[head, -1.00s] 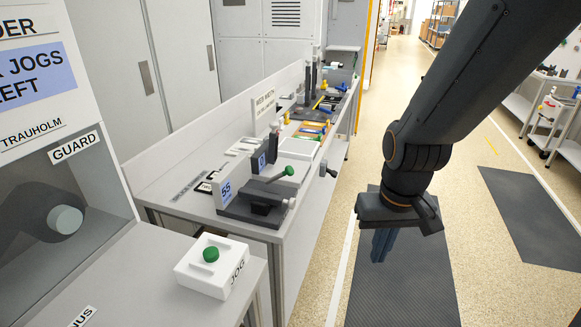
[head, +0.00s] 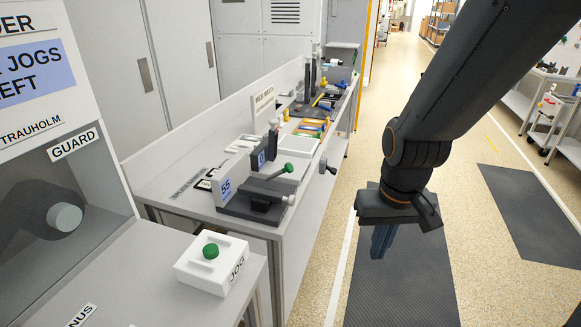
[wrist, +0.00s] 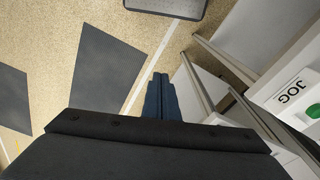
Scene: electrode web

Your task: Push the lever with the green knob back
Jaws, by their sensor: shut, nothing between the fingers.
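The green knob (head: 288,167) tops a slanted lever (head: 277,174) on a dark grey fixture (head: 252,201) near the front end of the long bench. The fixture has a white plate marked 55 on its left side. My gripper (head: 381,246) hangs over the aisle to the right of the bench, apart from the lever and pointing down. Its fingers are shut and empty. In the wrist view the shut fingers (wrist: 160,98) point over the floor; the lever and its knob are not in that view.
A white JOG box (head: 211,265) with a green button stands on the near bench. The guarded machine (head: 60,200) is at left. Tools and trays lie farther along the long bench (head: 180,205). The aisle floor with dark mats (head: 400,285) is open at right.

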